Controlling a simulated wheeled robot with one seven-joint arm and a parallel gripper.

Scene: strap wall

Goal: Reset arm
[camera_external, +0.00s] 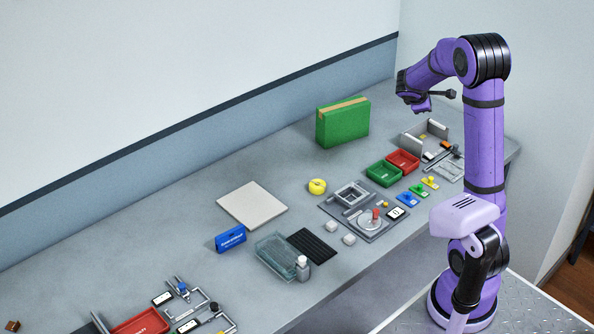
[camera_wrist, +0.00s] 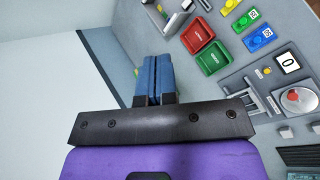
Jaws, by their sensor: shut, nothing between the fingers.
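My purple arm rises at the right of the external view and bends over the far right part of the bench. My gripper (camera_wrist: 153,80) shows in the wrist view with its two blue fingers together, shut and empty. In the external view the arm's end (camera_external: 420,105) hangs in the air above the bench, and the fingers are too small to make out. The gripper touches nothing that I can see.
The grey bench (camera_external: 150,240) runs along the wall. A green box (camera_external: 342,127), a red tray (camera_external: 402,160), a green tray (camera_external: 383,174), a grey fixture plate (camera_external: 345,222), a yellow ring (camera_external: 317,186) and a pale board (camera_external: 252,205) stand on it. The air around the gripper looks clear.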

